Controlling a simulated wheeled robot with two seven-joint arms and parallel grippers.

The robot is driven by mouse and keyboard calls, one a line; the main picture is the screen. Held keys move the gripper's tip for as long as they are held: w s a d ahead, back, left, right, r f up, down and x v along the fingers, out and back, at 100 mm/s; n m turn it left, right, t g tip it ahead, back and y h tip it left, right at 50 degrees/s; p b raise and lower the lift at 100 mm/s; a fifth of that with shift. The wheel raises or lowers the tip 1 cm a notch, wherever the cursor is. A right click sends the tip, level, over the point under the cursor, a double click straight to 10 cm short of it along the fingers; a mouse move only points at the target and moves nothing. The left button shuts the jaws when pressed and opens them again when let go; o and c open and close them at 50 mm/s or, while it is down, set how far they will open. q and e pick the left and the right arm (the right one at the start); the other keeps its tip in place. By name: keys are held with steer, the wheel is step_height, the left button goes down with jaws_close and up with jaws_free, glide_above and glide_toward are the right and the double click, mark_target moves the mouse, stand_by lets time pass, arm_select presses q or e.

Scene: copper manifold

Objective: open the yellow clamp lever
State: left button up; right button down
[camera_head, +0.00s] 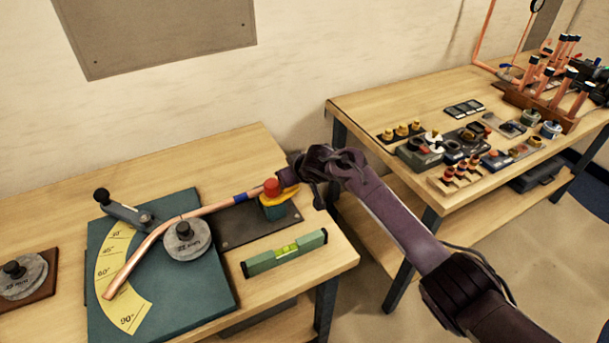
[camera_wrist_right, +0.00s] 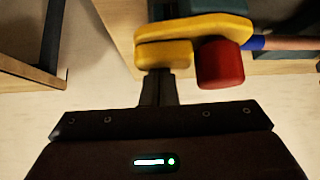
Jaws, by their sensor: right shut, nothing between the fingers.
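The yellow clamp lever (camera_head: 282,198) sits on a small teal clamp block (camera_head: 276,212) near the right end of the left bench, with a red knob (camera_head: 271,187) beside it. In the right wrist view the lever (camera_wrist_right: 190,32) lies across the top middle, with the red knob (camera_wrist_right: 220,65) to its right. My right gripper (camera_head: 287,177) is at the lever's right end. Its fingers (camera_wrist_right: 157,75) are together and empty, tips at the lever's left end in the wrist view; I cannot tell whether they touch. A copper pipe (camera_head: 205,210) runs up to the clamp.
A teal bending board (camera_head: 200,290) with a yellow angle scale (camera_head: 110,265) and a round grey former (camera_head: 187,240) lies to the left. A green level (camera_head: 285,254) lies in front of the clamp. A second bench (camera_head: 370,105) with several fittings stands right, beyond a gap.

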steer(key=shift+s+d+f, duration=0.1)
steer(key=shift+s, duration=0.15)
stand_by(0.5)
